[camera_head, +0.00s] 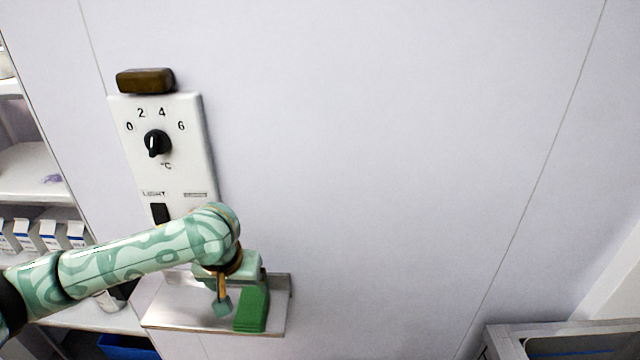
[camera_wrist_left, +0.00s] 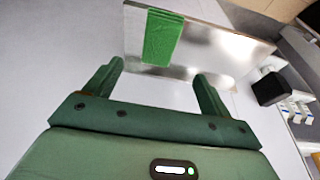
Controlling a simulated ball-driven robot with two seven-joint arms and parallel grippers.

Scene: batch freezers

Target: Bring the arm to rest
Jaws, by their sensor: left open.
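My left gripper (camera_head: 236,292) is in front of the metal wall shelf (camera_head: 180,314), with its arm reaching in from the left. In the left wrist view its two fingers (camera_wrist_left: 158,72) are spread apart with nothing between them. A green block (camera_head: 252,309) is on the shelf. In the left wrist view the block (camera_wrist_left: 162,38) shows just beyond the fingertips, apart from them, on the bare metal surface (camera_wrist_left: 215,52). The gripper and wrist cover part of the shelf in the head view. My right gripper is in neither view.
A white control panel (camera_head: 190,125) with a black dial (camera_head: 157,143) is on the wall above the arm, with a brown block (camera_head: 145,81) on its top edge. Racks with white boxes (camera_head: 52,235) stand at left. A grey-framed container (camera_head: 505,340) is at lower right. The wall between is clear.

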